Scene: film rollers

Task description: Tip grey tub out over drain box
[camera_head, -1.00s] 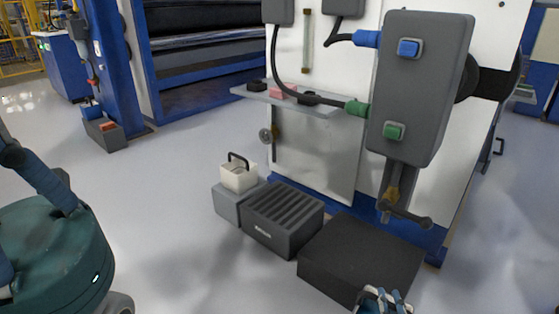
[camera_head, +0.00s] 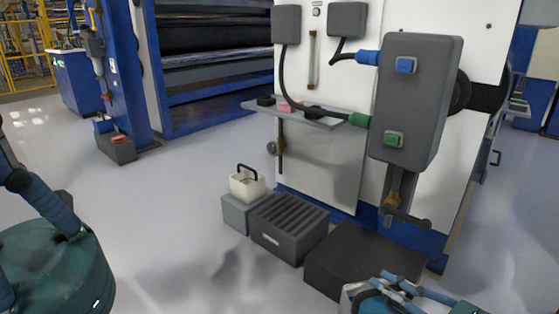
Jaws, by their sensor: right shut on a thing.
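My right gripper (camera_head: 380,288) is at the bottom edge of the head view, with its arm coming in from the right. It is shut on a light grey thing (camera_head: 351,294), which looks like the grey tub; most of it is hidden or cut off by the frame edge. A dark slotted box (camera_head: 290,228), which looks like the drain box, stands on the floor left of and beyond the gripper, clearly apart from it. My left arm shows at the left edge, but its gripper is out of view.
A black block (camera_head: 366,262) lies between the gripper and the slotted box. A cream tub with a black handle (camera_head: 247,184) stands on a grey block (camera_head: 238,213). Behind is a white machine with a shelf (camera_head: 300,112) and a grey control box (camera_head: 416,105). Open floor lies left.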

